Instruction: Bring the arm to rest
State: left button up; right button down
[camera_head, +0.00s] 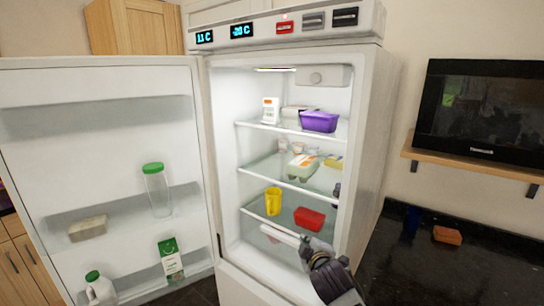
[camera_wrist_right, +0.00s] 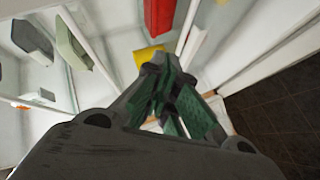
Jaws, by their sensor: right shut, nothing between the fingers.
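My right gripper (camera_head: 308,246) is at the lower front of the open fridge (camera_head: 368,130), by the right side of the opening. In the right wrist view its green-padded fingers (camera_wrist_right: 165,75) are closed together with nothing between them. A red container (camera_head: 309,218) sits on a low shelf just above and behind the gripper; red also shows at the top of the wrist view (camera_wrist_right: 158,16). A yellow cup (camera_head: 273,201) stands left of the red container. My left gripper is not in view.
The fridge door (camera_head: 95,120) stands wide open at left, with bottles and cartons on its racks. A purple container (camera_head: 319,121) and other food fill the upper shelves.

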jog(key=s+d+f+m+g, duration=0.35)
jog(key=s+f, duration=0.25)
jog(key=s, duration=0.5)
jog(key=s+d+f+m+g, duration=0.35)
jog(key=s+f, duration=0.35)
jog(key=s, duration=0.3)
jog(key=s+d+f+m+g, duration=0.35)
jog(key=s+f, duration=0.25)
jog(key=s, duration=0.5)
notch_tip(320, 180, down, 33)
jog(key=s+g, duration=0.1)
jog(key=s, duration=0.2)
jog(key=s+d+f, duration=0.2)
jog(key=s+f, duration=0.7)
jog(key=s, duration=0.2)
jog(key=s+d+f+g+h, duration=0.1)
jog(key=s+d+f, duration=0.1)
jog(key=s+f, duration=0.8)
jog(key=shift+s+d+f, duration=0.15)
jog(key=shift+s+f, duration=0.05)
jog(key=shift+s, duration=0.3)
